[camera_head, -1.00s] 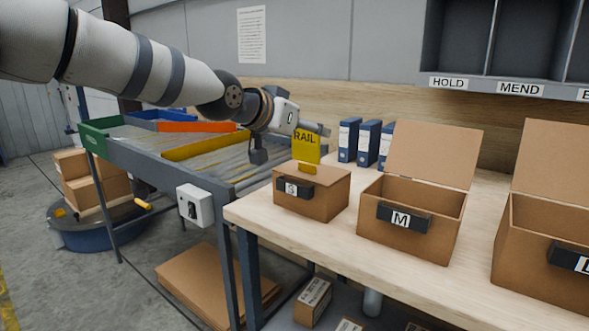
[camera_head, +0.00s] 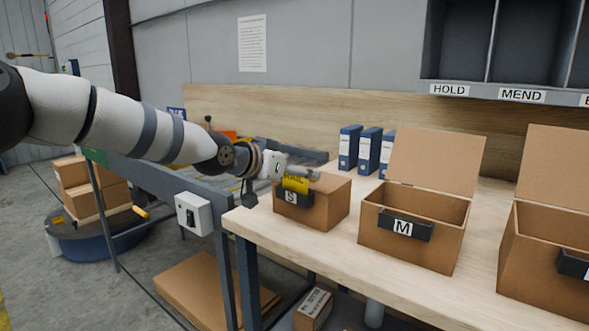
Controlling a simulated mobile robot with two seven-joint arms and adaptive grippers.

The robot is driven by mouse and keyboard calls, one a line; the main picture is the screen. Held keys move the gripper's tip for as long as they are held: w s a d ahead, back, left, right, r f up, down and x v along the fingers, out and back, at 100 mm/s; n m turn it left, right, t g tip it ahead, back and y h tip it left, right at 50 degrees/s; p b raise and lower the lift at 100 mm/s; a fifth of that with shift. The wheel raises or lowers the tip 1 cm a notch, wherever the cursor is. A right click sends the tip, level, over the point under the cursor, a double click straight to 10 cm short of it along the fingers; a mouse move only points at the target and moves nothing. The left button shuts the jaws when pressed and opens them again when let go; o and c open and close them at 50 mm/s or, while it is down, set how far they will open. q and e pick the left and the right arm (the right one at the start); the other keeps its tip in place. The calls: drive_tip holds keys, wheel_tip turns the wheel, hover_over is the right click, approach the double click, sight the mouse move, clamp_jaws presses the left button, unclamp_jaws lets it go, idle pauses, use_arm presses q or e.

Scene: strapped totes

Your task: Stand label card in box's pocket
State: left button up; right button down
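The label card (camera_head: 295,184) is yellow with dark lettering, partly covered. It is at the front of the small box (camera_head: 330,206), just above and against the black pocket (camera_head: 288,198) marked S. Its lower edge is hidden at the pocket, so I cannot tell how deep it sits. My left gripper (camera_head: 301,173) is at the card's top edge and appears shut on it. The box marked M (camera_head: 376,239) stands to the right with its lid up and a black pocket (camera_head: 405,225) on its front. My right gripper is not in view.
A larger open box (camera_head: 525,270) stands at the right edge. Blue binders (camera_head: 368,150) stand behind the boxes on the wooden table (camera_head: 335,252). A grey control box (camera_head: 195,213) is on the roller conveyor's frame at left. Shelves marked HOLD and MEND hang above.

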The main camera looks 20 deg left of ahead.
use_arm(q)
drive_tip(key=shift+r, duration=0.25)
drive_tip(key=r+p+v, duration=0.1)
drive_tip(key=p+v, duration=0.2)
drive_tip(key=v, duration=0.8)
drive_tip(key=s+d+f+n+g, duration=0.15)
drive_tip(key=s+f, duration=0.35)
drive_tip(key=f, duration=0.5)
drive_tip(key=s+d+f+g+y, duration=0.1)
drive_tip(key=s+d+f+g, duration=0.3)
drive_tip(key=f, duration=0.6)
drive_tip(key=s+a+f+n+g, duration=0.1)
drive_tip(key=s+f, duration=0.6)
drive_tip(key=f, duration=0.3)
drive_tip(key=s+f+n+g+y, duration=0.1)
drive_tip(key=s+f+g, duration=0.1)
drive_tip(key=s+f, duration=0.55)
drive_tip(key=s+f+n+g+y, duration=0.15)
drive_tip(key=s+f, duration=0.25)
drive_tip(key=s, duration=0.6)
drive_tip(key=s+a+f+g, duration=0.1)
drive_tip(key=s+a+g, duration=0.1)
drive_tip(key=s, duration=0.6)
drive_tip(key=s+a+f+g+y, duration=0.1)
drive_tip(key=s+g, duration=0.1)
drive_tip(key=s, duration=0.6)
drive_tip(key=shift+a, duration=0.4)
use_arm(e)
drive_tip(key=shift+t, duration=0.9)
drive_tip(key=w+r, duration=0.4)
